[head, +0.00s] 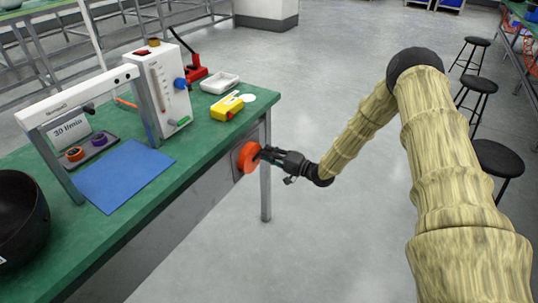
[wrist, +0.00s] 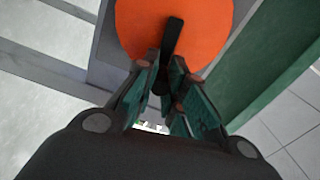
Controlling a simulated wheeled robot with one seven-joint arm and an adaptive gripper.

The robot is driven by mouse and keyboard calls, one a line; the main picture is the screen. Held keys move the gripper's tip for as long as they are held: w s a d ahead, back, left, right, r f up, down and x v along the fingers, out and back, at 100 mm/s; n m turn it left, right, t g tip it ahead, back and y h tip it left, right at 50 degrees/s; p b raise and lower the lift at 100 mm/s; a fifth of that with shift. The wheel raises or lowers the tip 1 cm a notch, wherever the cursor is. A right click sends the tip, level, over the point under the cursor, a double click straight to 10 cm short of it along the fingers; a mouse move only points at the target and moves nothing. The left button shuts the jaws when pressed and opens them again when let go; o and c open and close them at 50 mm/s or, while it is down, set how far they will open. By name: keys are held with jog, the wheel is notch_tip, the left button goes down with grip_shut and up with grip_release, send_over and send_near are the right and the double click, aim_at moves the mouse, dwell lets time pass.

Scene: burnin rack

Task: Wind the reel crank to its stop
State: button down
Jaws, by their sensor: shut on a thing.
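The reel is an orange disc (head: 246,157) mounted on the side of the green bench near its right corner. In the wrist view the orange disc (wrist: 200,25) fills the top middle. A dark crank (wrist: 172,38) crosses its face and runs down between my fingers. My gripper (head: 262,155) reaches the disc from the right. In the wrist view my gripper (wrist: 167,80) is shut on the crank's handle, whose lower part is mostly hidden between the fingers. The crank's stop cannot be made out.
The green bench (head: 220,145) carries a white instrument box (head: 160,95), a yellow meter (head: 227,108), a white tray (head: 220,83), a blue mat (head: 125,175) and a black bowl (head: 18,215). A bench leg (head: 265,190) stands close below the reel. Stools (head: 498,158) stand at right; the floor between is open.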

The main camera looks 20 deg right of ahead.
jog(key=c, duration=1.4)
grip_release()
jog(key=v, duration=1.2)
